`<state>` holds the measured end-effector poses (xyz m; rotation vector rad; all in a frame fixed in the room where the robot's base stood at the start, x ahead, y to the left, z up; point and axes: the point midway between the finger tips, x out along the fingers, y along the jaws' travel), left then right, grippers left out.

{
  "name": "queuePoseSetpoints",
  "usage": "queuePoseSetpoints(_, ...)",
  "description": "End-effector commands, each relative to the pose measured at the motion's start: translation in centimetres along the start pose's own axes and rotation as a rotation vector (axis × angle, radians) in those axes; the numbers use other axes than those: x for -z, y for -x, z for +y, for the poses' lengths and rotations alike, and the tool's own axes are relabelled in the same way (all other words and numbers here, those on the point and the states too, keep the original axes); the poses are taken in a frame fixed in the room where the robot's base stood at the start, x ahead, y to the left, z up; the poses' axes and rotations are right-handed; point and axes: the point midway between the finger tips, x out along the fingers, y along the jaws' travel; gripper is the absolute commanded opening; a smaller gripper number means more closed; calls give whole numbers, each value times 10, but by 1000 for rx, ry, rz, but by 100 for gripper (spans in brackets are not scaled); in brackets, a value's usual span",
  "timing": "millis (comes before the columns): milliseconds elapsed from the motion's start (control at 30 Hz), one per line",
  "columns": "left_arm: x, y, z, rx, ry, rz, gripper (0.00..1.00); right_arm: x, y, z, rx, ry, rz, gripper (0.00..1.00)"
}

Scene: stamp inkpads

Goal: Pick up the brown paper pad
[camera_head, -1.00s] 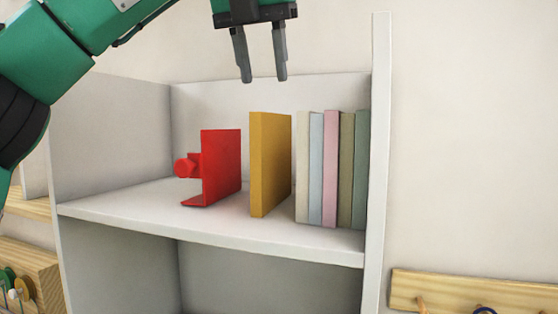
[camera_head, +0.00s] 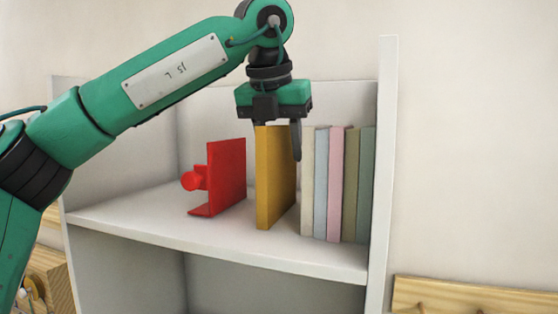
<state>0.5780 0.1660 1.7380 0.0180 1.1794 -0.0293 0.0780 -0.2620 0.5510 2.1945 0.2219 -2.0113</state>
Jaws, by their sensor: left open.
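An upright mustard-yellow, book-like pad (camera_head: 270,185) stands on the white shelf (camera_head: 150,220); it is the thing closest to a brown pad here. My left gripper (camera_head: 278,138) points down over the pad's top edge. Its jaws are open, and one dark finger shows just right of the pad's upper part. The other finger is mostly hidden near the pad's top left. I cannot tell whether either finger touches the pad. My right gripper is out of view.
A red bookend (camera_head: 225,178) with a round knob stands left of the pad, with a gap between. Several upright pastel books (camera_head: 335,185) stand close on the right, near the shelf's side wall (camera_head: 384,170). A wooden peg rail (camera_head: 470,297) is at lower right.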

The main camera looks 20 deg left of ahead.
Motion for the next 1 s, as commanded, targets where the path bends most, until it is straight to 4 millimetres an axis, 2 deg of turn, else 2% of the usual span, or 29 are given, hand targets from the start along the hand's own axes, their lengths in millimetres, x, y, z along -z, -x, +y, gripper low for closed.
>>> queuePoseSetpoints(633, 2, -7, 0, 1, -1, 0, 42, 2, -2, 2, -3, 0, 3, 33)
queuePoseSetpoints(833, 1, -6, 0, 0, -1, 0, 3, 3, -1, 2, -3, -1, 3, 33)
queuePoseSetpoints(867, 1, -6, 0, 0, -1, 0, 0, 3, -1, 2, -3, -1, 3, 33)
queuePoseSetpoints(1000, 1, -6, 0, 1, -1, -1, 0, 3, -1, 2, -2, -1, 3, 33)
